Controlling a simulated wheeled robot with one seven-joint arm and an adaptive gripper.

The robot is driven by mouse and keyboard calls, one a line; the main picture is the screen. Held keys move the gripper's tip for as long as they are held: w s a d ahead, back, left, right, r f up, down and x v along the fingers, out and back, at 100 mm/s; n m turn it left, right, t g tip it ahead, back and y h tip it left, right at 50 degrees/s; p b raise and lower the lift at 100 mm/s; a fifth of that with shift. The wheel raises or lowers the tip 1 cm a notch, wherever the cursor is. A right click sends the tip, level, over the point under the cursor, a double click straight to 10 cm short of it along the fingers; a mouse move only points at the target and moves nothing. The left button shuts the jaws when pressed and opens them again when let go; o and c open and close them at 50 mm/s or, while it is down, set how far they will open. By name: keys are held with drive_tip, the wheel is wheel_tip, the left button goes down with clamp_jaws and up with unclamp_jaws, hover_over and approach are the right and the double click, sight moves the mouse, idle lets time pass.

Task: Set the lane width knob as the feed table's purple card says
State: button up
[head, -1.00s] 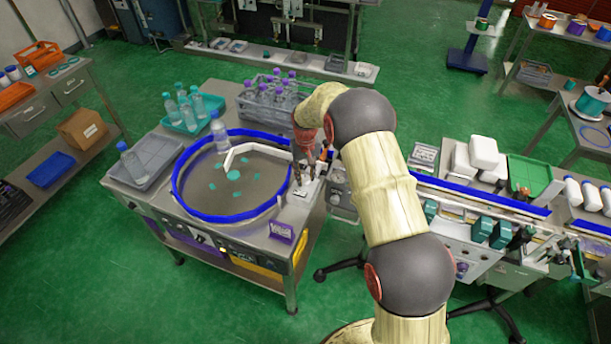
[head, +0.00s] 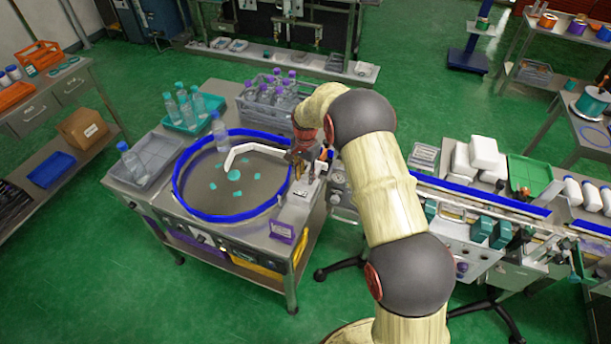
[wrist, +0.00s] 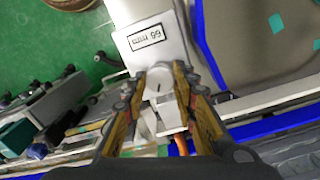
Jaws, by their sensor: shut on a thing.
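The feed table (head: 222,232) carries a round blue-rimmed turntable. The purple card (head: 282,232) stands at its near right corner; its writing is too small to read. My gripper (head: 312,170) is low over the narrow metal plate at the table's right end. In the wrist view my gripper (wrist: 160,80) has its two fingers on either side of a pale round knob (wrist: 157,86) with a dark mark, and is shut on it. A white label (wrist: 146,37) beside the knob seems to read "66 mm".
A grey crate of purple-capped bottles (head: 270,96) stands behind my gripper. A lone bottle (head: 219,130) stands at the turntable's back rim. The blue-railed conveyor (head: 480,196) runs off to the right. Green floor lies open in front of the table.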

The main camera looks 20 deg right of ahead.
drive_tip(key=m, duration=0.7)
drive_tip(key=shift+w, duration=0.1)
drive_tip(key=m, duration=0.6)
drive_tip(key=shift+r+m, duration=0.1)
drive_tip(key=shift+m, duration=0.3)
drive_tip(key=m, duration=0.4)
drive_tip(key=shift+m, duration=2.8)
drive_tip(key=o, duration=1.1)
drive_tip(key=shift+o, duration=0.2)
